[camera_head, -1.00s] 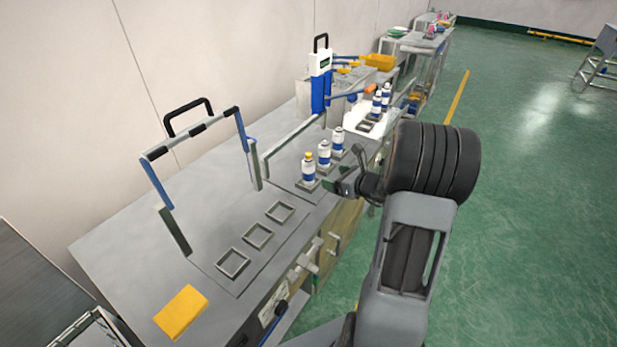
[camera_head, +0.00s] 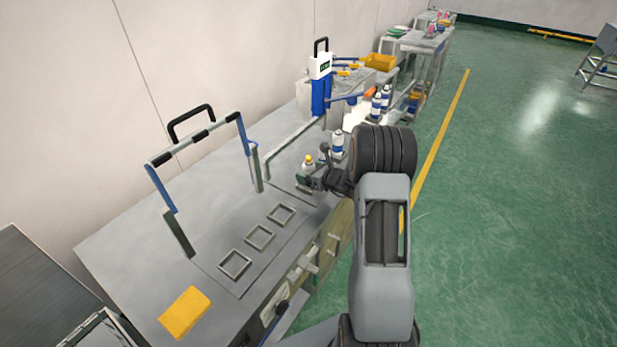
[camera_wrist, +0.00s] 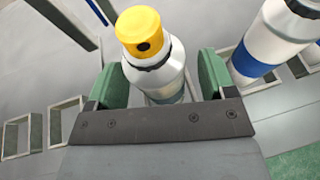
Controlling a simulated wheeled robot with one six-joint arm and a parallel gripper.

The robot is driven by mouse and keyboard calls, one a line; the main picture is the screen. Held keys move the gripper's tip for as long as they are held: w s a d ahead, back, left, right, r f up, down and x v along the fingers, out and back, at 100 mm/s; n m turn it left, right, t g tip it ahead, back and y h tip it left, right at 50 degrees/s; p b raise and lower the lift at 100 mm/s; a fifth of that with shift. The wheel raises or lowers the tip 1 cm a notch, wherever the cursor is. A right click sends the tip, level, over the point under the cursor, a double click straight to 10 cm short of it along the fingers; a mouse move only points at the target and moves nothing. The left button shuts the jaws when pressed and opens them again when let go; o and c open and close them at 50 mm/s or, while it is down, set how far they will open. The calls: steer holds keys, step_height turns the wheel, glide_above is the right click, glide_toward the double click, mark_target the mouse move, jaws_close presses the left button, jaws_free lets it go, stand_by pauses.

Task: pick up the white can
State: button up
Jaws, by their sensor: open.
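The white can with a yellow cap (camera_head: 308,160) stands upright on the bench, its lower part hidden by my gripper (camera_head: 316,178). In the wrist view the same can (camera_wrist: 158,78) is between the two green fingers of my gripper (camera_wrist: 161,82), which are open on either side of it. A small gap seems to show at the left finger; contact cannot be told. Another white can with a blue band (camera_wrist: 262,50) stands just right of the right finger. A white and blue can (camera_head: 338,143) stands farther along the row in the head view.
Several empty square holders (camera_head: 260,237) lie on the near bench. A frame with blue posts (camera_head: 160,187) and a blue and white press (camera_head: 320,92) stand on the bench. A yellow block (camera_head: 185,312) lies at the near corner.

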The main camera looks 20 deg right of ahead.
steer(key=shift+w+a+f, duration=0.15)
steer(key=shift+w, duration=0.15)
steer(key=c, duration=1.1)
steer(key=shift+o, duration=0.2)
